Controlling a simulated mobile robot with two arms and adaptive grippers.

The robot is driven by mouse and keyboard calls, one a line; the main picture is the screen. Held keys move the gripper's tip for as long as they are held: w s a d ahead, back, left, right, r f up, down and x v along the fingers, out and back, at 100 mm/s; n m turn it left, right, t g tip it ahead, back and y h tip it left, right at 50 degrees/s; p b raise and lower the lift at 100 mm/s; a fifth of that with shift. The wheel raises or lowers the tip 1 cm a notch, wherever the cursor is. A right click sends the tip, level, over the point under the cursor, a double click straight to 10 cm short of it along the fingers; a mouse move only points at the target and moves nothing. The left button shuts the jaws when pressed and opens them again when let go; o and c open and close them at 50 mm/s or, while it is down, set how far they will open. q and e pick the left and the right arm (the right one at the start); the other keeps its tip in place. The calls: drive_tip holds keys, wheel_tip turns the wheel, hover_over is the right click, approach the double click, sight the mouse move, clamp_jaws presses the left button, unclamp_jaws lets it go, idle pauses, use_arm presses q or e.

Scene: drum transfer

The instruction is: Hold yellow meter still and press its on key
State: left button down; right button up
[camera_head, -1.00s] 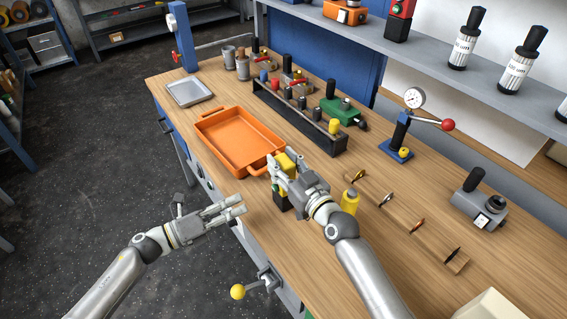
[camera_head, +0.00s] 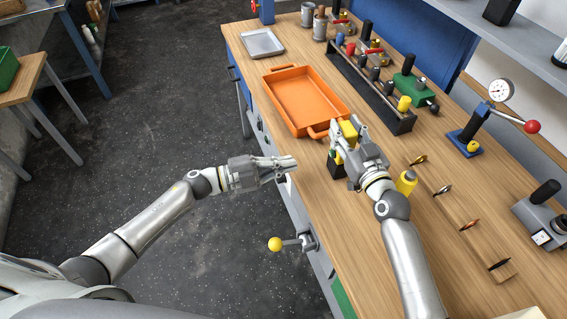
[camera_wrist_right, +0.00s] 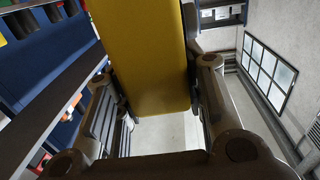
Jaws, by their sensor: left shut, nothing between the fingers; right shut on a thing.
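The yellow meter (camera_head: 348,131) stands on the workbench just past the near corner of the orange tray, with a black lower part below it. My right gripper (camera_head: 347,150) is shut on the meter; in the right wrist view the yellow body (camera_wrist_right: 150,60) sits between the two fingers. My right gripper hides part of the meter, and I cannot make out its on key. My left gripper (camera_head: 290,165) is shut and empty, off the bench's near edge, to the left of the meter and apart from it.
The orange tray (camera_head: 275,100) lies left of the meter. A yellow bottle (camera_head: 406,182) stands right of my right gripper. A rack of tools (camera_head: 370,85) is behind. A lever with a yellow knob (camera_head: 275,244) sticks out from the bench front. A blue gauge press (camera_head: 470,140) stands at right.

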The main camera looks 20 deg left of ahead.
sight(330, 154)
use_arm(q)
drive_tip(key=shift+w+d+n, duration=0.35)
drive_tip(key=shift+d+n, duration=0.2)
drive_tip(key=shift+n, duration=1.45)
drive_tip(key=shift+w+d+n, duration=0.4)
drive_tip(key=shift+d+n, duration=0.2)
drive_tip(key=shift+n, duration=1.4)
drive_tip(key=shift+w+d+n, duration=0.35)
drive_tip(key=shift+d+n, duration=0.2)
drive_tip(key=shift+n, duration=1.45)
drive_tip(key=shift+x, duration=2.95)
drive_tip(key=shift+v, duration=3)
use_arm(e)
drive_tip(key=o, duration=1.3)
drive_tip(key=shift+o, duration=0.2)
